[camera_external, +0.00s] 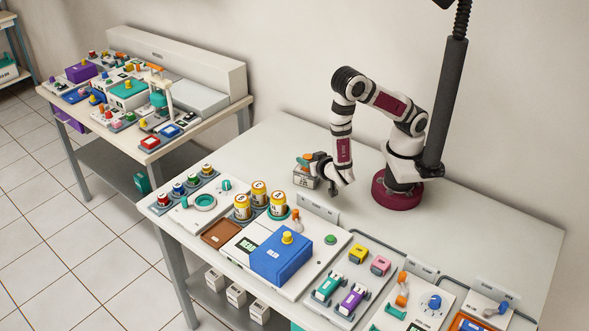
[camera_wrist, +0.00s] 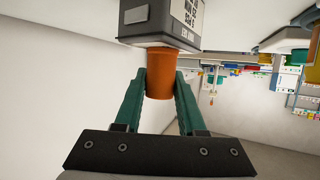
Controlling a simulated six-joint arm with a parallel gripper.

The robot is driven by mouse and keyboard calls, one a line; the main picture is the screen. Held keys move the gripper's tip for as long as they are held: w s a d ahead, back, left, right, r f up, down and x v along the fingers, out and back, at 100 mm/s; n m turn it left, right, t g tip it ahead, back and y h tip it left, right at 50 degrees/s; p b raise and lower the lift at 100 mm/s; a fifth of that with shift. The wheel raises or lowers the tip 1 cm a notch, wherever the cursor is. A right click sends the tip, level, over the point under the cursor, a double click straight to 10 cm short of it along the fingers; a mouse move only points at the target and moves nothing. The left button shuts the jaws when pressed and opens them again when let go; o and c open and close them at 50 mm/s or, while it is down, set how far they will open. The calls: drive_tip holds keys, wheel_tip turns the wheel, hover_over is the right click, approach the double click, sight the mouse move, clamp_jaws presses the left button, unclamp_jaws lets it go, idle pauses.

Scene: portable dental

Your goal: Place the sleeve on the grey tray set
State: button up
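My gripper (camera_external: 308,160) is left of my arm base, above the back part of the table. In the wrist view, its two green fingers (camera_wrist: 161,88) are shut on the orange knob (camera_wrist: 160,84) of a grey-and-white labelled block (camera_wrist: 165,20). This block also shows in the external view (camera_external: 304,180), apparently held clear of the table. I cannot tell whether it is the sleeve. A grey tray (camera_external: 345,313) at the front holds green (camera_external: 327,288) and purple (camera_external: 351,300) pieces, with yellow (camera_external: 358,253) and pink (camera_external: 380,265) blocks behind them.
A blue box (camera_external: 280,260) with a yellow knob and several yellow canisters (camera_external: 259,193) stand left of the grey tray. Another grey tray with coloured caps (camera_external: 193,180) is at the left end. The back of the table (camera_external: 290,140) is clear. A second crowded table stands behind left.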

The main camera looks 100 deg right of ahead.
drive_tip(key=o, duration=0.4)
drive_tip(key=shift+a+r, duration=0.3)
drive_tip(key=shift+a, duration=0.05)
drive_tip(key=v, duration=1.1)
drive_tip(key=w+a+t+y, duration=0.3)
drive_tip(key=w+a+y, duration=0.4)
drive_tip(key=w+y, duration=0.15)
drive_tip(key=a+r+n+y, duration=0.5)
drive_tip(key=a+r+y, duration=0.2)
drive_tip(key=y, duration=0.1)
drive_tip(key=s+d+r+n+g, duration=0.1)
drive_tip(key=s+d+g, duration=0.1)
drive_tip(key=s, duration=0.5)
drive_tip(key=s+d+r+n+g+h, duration=0.1)
drive_tip(key=s+d+g, duration=0.2)
drive_tip(key=s+d, duration=0.2)
drive_tip(key=s+d+r+n+g+h, duration=0.1)
drive_tip(key=s+d, duration=0.3)
drive_tip(key=s, duration=0.5)
drive_tip(key=shift+d+r+n+g, duration=0.15)
drive_tip(key=shift+n+g, duration=0.15)
drive_tip(key=shift+g, duration=0.5)
